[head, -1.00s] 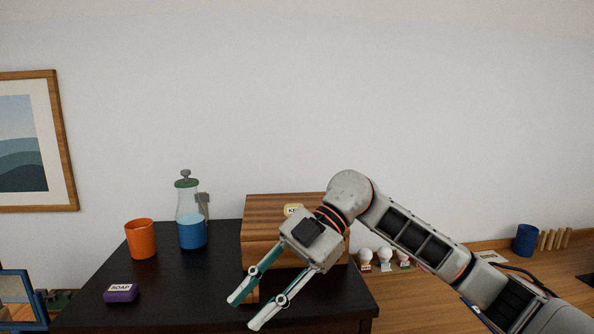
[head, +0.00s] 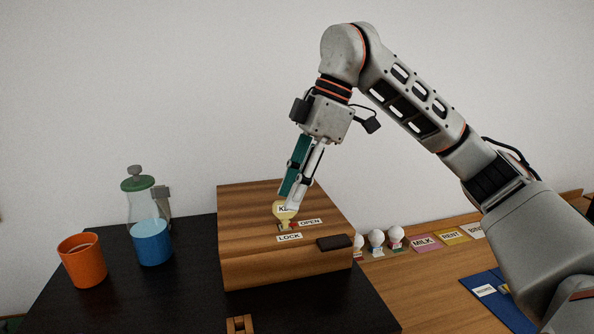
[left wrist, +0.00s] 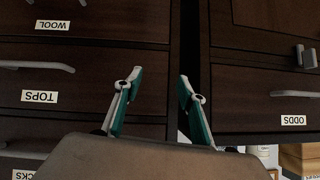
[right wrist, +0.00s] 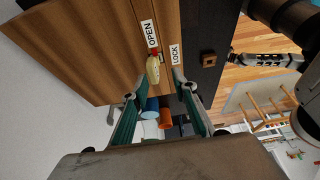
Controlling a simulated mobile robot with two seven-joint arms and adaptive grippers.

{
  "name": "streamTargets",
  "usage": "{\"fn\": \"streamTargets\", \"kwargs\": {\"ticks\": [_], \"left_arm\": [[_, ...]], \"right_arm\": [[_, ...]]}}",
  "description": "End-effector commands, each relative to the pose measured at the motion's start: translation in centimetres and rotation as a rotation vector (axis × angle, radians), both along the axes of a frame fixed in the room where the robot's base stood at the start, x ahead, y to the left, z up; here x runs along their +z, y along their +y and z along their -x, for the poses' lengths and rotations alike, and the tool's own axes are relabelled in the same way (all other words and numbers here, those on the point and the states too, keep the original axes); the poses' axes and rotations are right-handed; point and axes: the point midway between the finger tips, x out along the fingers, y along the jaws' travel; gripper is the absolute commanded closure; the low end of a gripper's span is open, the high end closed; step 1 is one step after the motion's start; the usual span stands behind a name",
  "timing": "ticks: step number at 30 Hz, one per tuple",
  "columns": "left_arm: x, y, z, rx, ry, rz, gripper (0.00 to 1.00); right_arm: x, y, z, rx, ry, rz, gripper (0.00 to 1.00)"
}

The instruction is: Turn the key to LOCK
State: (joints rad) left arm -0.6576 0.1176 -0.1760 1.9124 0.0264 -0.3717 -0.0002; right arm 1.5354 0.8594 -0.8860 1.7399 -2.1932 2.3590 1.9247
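A pale yellow key (head: 281,210) stands in the sloped top of a wooden box (head: 245,203). The OPEN label (head: 311,222) is to its right and the LOCK label (head: 289,238) is below it. A small red mark shows at the key's base, on the OPEN side. My right gripper (head: 288,201) reaches down to the key, partly covering it. In the right wrist view the key (right wrist: 152,70) lies between the spread fingers, with gaps on both sides. My left gripper (left wrist: 161,78) is open and empty in front of dark drawers; it is outside the head view.
An orange cup (head: 83,262) and a jug with blue liquid (head: 152,242) stand left of the box on a black top. A dark block (head: 333,243) lies on the box's lower right. White bulb-like items (head: 376,239) and label cards (head: 426,242) are to the right.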

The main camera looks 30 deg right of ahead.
Motion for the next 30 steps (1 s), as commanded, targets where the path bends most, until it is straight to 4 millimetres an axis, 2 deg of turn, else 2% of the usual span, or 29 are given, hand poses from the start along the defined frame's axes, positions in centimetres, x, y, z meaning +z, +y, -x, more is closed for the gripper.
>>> {"fn": "streamTargets", "kwargs": {"ticks": [3, 9, 19, 22, 30], "left_arm": [[0.1, 0.1, 0.1, -0.002, 0.002, -0.002, 0.60], [0.2, 0.3, 0.1, -0.004, 0.001, -0.008, 0.60], [0.3, 0.5, -0.3, -0.001, -0.004, -0.011, 0.60], [0.3, 0.5, -0.5, 0.000, -0.007, -0.009, 0.60], [0.3, 0.2, -0.5, 0.007, -0.006, 0.000, 0.60]], "right_arm": [[-1.7, 0.7, -0.1, 0.002, 0.003, 0.000, 0.72], [-3.1, 1.3, -0.3, 0.003, 0.000, -0.001, 0.72], [-3.3, 1.4, -0.4, 0.002, -0.001, -0.001, 0.72], [-3.3, 1.4, -0.4, 0.003, -0.001, -0.001, 0.98], [-3.3, 1.4, -0.4, -0.002, -0.002, -0.001, 1.00]]}}
